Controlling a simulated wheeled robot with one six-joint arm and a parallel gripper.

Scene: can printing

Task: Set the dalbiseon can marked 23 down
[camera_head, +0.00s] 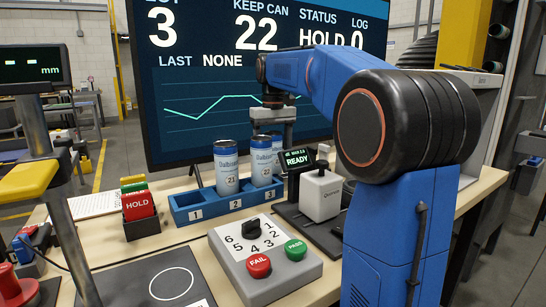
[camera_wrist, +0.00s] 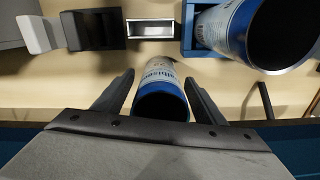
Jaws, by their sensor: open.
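In the wrist view a blue-and-white dalbiseon can (camera_wrist: 162,88) is between the two fingers of my gripper (camera_wrist: 160,95). The fingers are open, one on each side of it. Its number is not readable there, and I cannot tell for certain whether its base touches the table. The can lies outside the blue rack (camera_wrist: 188,28). In the head view my gripper (camera_head: 275,125) is low at the back of the rack, partly hidden. Two dalbiseon cans show by slots 2 (camera_head: 226,165) and 3 (camera_head: 261,158); their small numbers are hard to read.
The numbered blue rack (camera_head: 180,213) has slot 1 empty. A button box (camera_head: 229,262) with FAIL and PASS is in front. The HOLD cards (camera_head: 138,206) stand at left, and a large monitor (camera_head: 200,100) behind.

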